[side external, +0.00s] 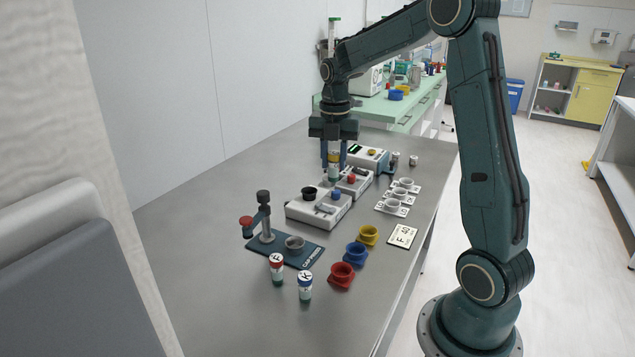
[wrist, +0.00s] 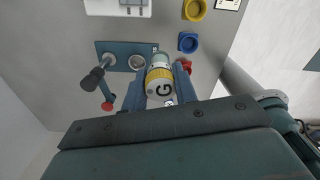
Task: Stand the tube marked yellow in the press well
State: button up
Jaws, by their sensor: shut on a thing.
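The tube marked yellow (side external: 334,159) is in my gripper (side external: 334,164), held upright above the table in the side view. In the wrist view the tube (wrist: 160,82) shows a yellow band, a pale label with a G and a greenish end between the fingers. The press (side external: 290,252) is a dark teal plate with a lever post, a red knob and a grey round well (side external: 295,243). The well (wrist: 137,62) shows empty in the wrist view, just left of the tube in the picture. In the side view my gripper is behind and right of the press, apart from it.
A red-marked tube (side external: 276,270) and a blue-marked tube (side external: 305,287) stand in front of the press. Red (side external: 342,275), blue (side external: 356,254) and yellow (side external: 368,235) cups stand to its right. White devices (side external: 318,208) stand behind it. The table's left side is clear.

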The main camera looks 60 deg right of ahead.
jog(key=w+a+f, duration=0.6)
jog(key=a+f, duration=0.2)
jog(key=f, duration=0.3)
jog(key=shift+w+a, duration=0.15)
jog(key=shift+a, duration=0.2)
jog(key=shift+f, duration=2.8)
jog(key=shift+f, duration=0.65)
jog(key=o, duration=0.7)
jog(key=shift+r, duration=0.1)
jog(key=shift+r, duration=5.45)
